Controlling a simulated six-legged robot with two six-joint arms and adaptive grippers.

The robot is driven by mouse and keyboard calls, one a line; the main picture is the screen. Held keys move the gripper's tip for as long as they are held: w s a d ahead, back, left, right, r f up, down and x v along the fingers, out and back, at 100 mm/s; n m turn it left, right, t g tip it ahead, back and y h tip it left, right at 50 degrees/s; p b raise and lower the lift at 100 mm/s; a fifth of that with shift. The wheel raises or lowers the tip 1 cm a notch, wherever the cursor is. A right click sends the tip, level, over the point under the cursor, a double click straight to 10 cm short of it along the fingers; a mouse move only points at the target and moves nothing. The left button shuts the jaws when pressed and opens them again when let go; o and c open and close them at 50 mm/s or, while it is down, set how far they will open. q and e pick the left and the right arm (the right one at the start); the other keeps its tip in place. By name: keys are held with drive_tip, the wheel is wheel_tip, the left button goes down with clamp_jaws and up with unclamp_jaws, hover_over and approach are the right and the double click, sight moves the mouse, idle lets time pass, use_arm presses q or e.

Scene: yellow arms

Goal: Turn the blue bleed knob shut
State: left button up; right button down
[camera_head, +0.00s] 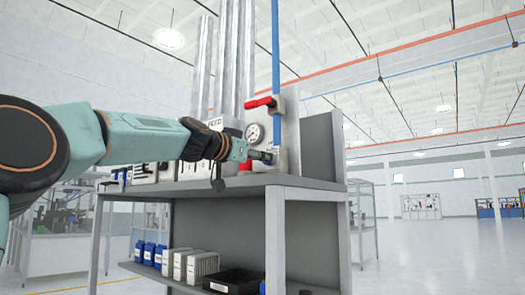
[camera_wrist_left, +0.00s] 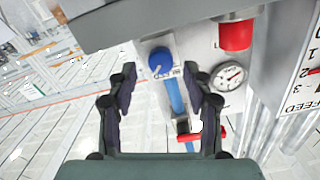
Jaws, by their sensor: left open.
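The blue bleed knob (camera_wrist_left: 160,62) is round with a pale pointer mark and sits on a light panel in the left wrist view. A blue pipe (camera_wrist_left: 176,96) runs from beside it to a red lever (camera_wrist_left: 188,136). My left gripper (camera_wrist_left: 160,76) is open, with its two dark fingers on either side of the knob in that view. I cannot tell whether they touch it. In the head view my left gripper (camera_head: 264,156) is close to the panel, below the gauge, and largely hides the knob. My right gripper is not in view.
A pressure gauge (camera_head: 254,133) and the red lever (camera_head: 262,102) are just above my gripper. A red cylinder (camera_wrist_left: 235,36) stands out beside the knob. The grey bench (camera_head: 240,183) lies below, with blue and white boxes and a black bin (camera_head: 236,280) on its lower shelf.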

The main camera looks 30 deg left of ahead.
use_arm(q)
drive_tip(key=shift+w+a+f, duration=0.15)
drive_tip(key=shift+w+a, duration=0.15)
drive_tip(key=shift+w, duration=0.4)
drive_tip(key=shift+w+d+f, duration=0.1)
drive_tip(key=shift+w+d, duration=0.05)
drive_tip(key=shift+w, duration=0.1)
drive_tip(key=shift+s+d, duration=0.1)
drive_tip(key=shift+d, duration=0.2)
drive_tip(key=shift+s+r, duration=0.1)
drive_tip(key=shift+r, duration=0.1)
drive_tip(key=shift+c, duration=0.8)
drive_tip(key=shift+a+f, duration=0.1)
drive_tip(key=shift+a, duration=0.2)
drive_tip(key=c, duration=0.5)
drive_tip(key=shift+d, duration=0.15)
drive_tip(key=shift+c, duration=1.3)
clamp_jaws()
